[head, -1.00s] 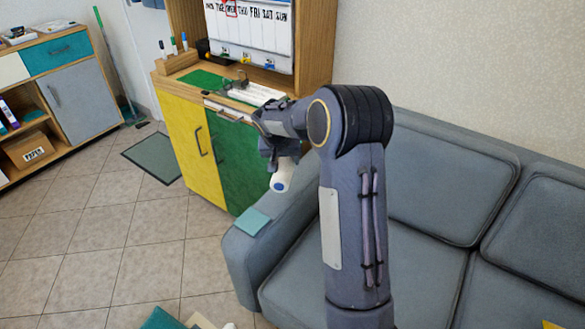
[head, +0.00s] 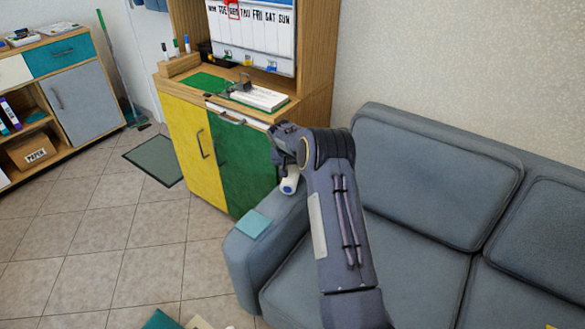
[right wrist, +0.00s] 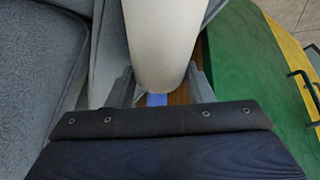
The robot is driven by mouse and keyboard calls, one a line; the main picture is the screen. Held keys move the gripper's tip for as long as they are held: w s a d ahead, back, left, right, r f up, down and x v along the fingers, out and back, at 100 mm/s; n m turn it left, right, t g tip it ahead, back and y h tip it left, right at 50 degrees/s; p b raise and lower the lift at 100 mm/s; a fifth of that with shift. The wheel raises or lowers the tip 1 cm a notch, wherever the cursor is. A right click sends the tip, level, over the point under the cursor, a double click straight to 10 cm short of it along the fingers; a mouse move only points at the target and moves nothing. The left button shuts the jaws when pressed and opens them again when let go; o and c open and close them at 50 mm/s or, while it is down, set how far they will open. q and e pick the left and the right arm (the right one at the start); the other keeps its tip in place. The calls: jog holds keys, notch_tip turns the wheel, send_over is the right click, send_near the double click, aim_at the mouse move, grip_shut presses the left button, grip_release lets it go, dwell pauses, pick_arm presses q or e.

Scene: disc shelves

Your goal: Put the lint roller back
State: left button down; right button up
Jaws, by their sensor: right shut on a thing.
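The lint roller is a white cylinder (head: 289,184) with a blue end, in the head view between the green cabinet door and the sofa's armrest. My right gripper (right wrist: 162,92) is shut on it. In the right wrist view the white roller (right wrist: 165,40) stretches away from between the fingers, and a bit of blue (right wrist: 157,99) shows between them. The fingers are mostly hidden by my arm in the head view. My left gripper is not in view.
A cabinet with yellow and green doors (head: 248,165) carries a desk top with a notebook, a green mat, pens and a wall calendar (head: 250,35). A grey sofa (head: 430,190) stands at right, with a teal cloth (head: 252,224) on its armrest. Tiled floor is open at left.

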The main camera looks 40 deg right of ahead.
jog(key=shift+f, duration=0.1)
jog(key=shift+f, duration=0.15)
jog(key=o, duration=0.9)
